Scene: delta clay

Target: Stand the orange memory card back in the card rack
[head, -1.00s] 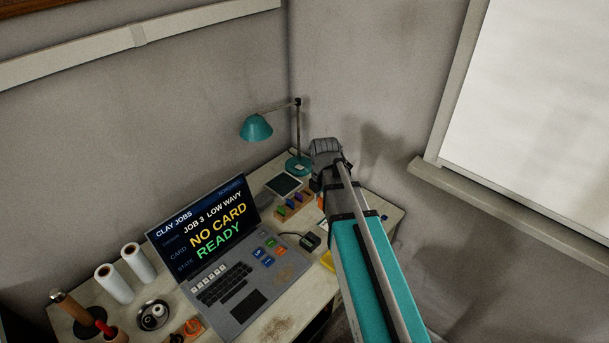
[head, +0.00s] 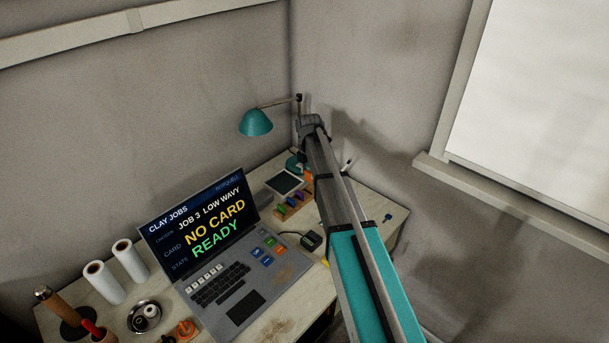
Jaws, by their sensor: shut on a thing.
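The card rack (head: 280,213) is a small wooden block on the desk, right of the laptop. Several coloured cards, green and blue-purple among them, stand in it. My gripper (head: 307,171) is mostly hidden behind my arm, above and just right of the rack's far end. It is shut on the orange memory card (head: 309,184), of which only a small orange patch shows beside my arm. I cannot tell the card's tilt or whether it touches the rack.
The laptop (head: 235,285) reads NO CARD and READY. A grey-screened tablet (head: 284,182) lies behind the rack, with a teal lamp (head: 256,123) beyond. A black card-reader-like box (head: 311,240) sits in front. White rolls (head: 103,282) stand at the left.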

